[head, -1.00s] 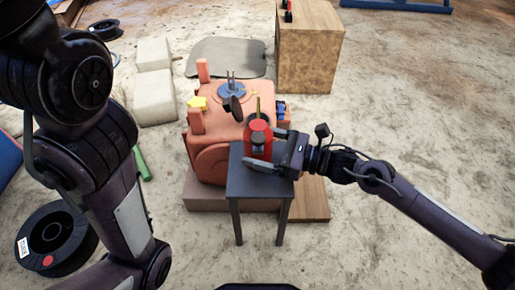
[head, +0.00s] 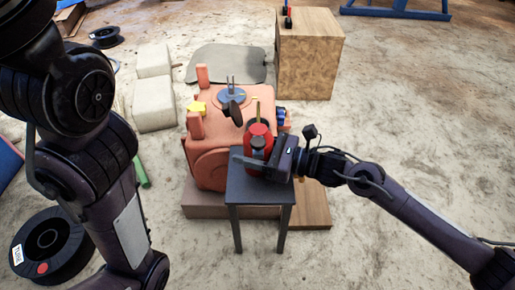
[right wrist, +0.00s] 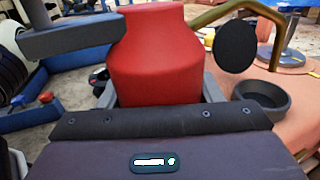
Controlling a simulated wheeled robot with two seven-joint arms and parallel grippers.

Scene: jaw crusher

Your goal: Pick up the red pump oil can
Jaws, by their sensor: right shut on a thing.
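The red pump oil can (head: 258,132) stands upright at the far part of a small dark grey table (head: 250,192) in the head view. My right gripper (head: 258,163) comes in from the right and is shut on the can, with its fingers around the lower body. In the right wrist view the can's red body (right wrist: 157,62) fills the space between the fingers. The fingers hide part of the can's base, so I cannot tell whether it touches the table. My left arm enters from the left, but its gripper is not in view.
An orange machine (head: 214,118) with a yellow part (head: 197,107) stands just behind the table. A wooden block (head: 305,62) stands farther back right. A black cable reel (head: 48,245) lies at lower left.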

